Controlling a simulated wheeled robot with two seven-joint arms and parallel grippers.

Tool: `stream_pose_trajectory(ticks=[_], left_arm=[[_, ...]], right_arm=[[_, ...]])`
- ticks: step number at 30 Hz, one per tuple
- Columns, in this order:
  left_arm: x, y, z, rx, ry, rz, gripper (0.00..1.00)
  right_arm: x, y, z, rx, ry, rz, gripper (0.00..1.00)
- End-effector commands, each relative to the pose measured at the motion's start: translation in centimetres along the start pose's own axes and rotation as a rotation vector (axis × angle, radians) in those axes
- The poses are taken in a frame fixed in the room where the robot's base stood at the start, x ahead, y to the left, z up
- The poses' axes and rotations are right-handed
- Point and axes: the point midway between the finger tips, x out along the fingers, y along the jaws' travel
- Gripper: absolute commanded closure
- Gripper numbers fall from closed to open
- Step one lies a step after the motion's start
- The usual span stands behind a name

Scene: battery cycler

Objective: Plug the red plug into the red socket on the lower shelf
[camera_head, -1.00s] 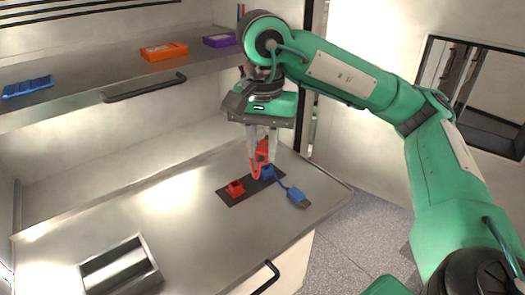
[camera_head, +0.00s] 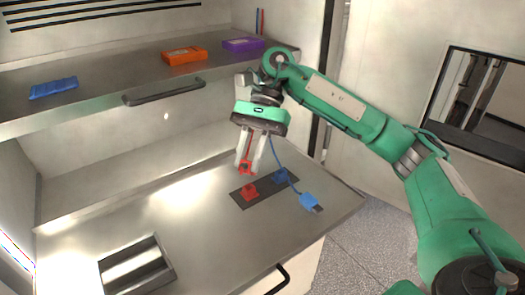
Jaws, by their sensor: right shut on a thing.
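My right gripper (camera_head: 250,171) comes in from the upper right, pointing down over the lower shelf (camera_head: 200,230). It is shut on the red plug (camera_head: 246,168), which shows between the fingertips. The red socket (camera_head: 250,193) sits on the left part of a dark strip on the lower shelf. The plug is just above and slightly left of the socket in the picture; a small gap shows between them. The face of the plug toward the socket is hard to make out. My left gripper is not in view.
A blue socket (camera_head: 280,176) sits right of the red one. A blue plug (camera_head: 310,201) with a cable lies near the right edge. A metal tray (camera_head: 137,268) stands front left. The upper shelf (camera_head: 110,92) holds blue, orange and purple items.

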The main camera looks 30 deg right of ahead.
Motion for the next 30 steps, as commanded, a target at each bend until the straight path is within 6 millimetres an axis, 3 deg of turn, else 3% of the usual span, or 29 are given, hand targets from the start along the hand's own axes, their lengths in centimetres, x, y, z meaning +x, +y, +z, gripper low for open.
stream_pose_trajectory(ticks=[6, 15, 21, 30], left_arm=[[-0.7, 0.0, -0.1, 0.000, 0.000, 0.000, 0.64], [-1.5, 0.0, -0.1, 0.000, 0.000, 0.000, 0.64], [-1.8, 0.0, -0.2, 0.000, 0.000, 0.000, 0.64], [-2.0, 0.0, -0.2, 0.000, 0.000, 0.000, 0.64]], right_arm=[[-0.6, -1.7, -2.1, 0.094, -0.330, -0.109, 1.00], [-2.1, -3.3, -6.5, 0.182, -0.663, -0.327, 1.00], [-2.9, -3.6, -9.4, 0.208, -0.771, -0.447, 1.00], [-2.8, -3.6, -11.0, 0.216, -0.805, -0.495, 1.00]])
